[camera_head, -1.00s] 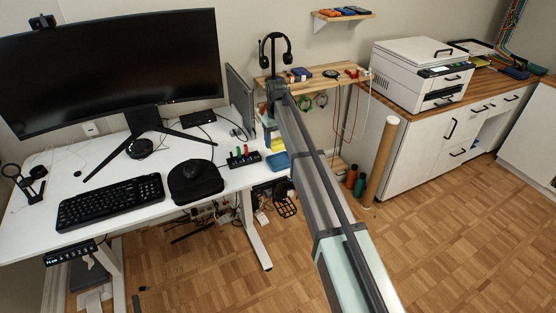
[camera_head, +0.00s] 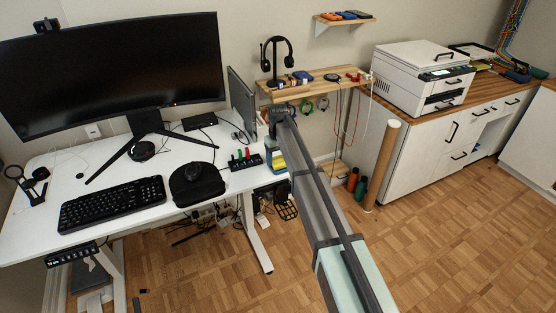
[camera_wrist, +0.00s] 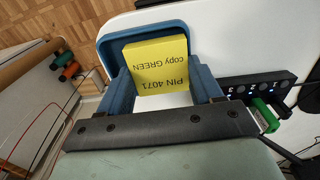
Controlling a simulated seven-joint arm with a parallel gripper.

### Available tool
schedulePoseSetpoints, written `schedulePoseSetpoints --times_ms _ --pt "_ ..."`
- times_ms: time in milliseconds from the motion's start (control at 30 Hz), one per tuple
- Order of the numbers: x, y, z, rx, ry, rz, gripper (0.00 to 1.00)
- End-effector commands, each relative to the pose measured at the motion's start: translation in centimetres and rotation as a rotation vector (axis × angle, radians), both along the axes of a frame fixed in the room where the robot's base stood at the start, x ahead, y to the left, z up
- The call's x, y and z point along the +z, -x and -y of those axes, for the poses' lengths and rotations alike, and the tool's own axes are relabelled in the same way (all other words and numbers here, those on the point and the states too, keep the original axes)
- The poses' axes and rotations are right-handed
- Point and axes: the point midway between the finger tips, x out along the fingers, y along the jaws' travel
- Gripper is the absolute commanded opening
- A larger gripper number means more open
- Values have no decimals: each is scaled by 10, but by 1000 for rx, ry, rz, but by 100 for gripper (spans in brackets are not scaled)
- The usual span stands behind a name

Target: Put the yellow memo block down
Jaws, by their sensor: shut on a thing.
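The yellow memo block (camera_wrist: 157,65) is between the two blue fingers of my gripper (camera_wrist: 158,74) in the wrist view, with dark printed text facing the camera. My gripper is shut on it. A blue tray (camera_wrist: 143,31) lies on the white desk just beyond the block, and its rim shows around the block's far side. In the head view the block (camera_head: 280,163) is a small yellow patch at the desk's right end, partly hidden by my gripper (camera_head: 274,153). I cannot tell whether the block touches the tray.
The wooden shelf (camera_head: 325,82) with the headphone stand is behind my arm. The keyboard (camera_head: 112,203) is further left.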

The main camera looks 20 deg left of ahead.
Motion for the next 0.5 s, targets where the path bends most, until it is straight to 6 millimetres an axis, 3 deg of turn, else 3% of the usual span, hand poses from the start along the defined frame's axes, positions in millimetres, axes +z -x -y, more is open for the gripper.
schedulePoseSetpoints --times_ms 33,500 --pt "-13 2 2 1 12 -8 35" --pt "-24 2 2 2 14 -6 35"
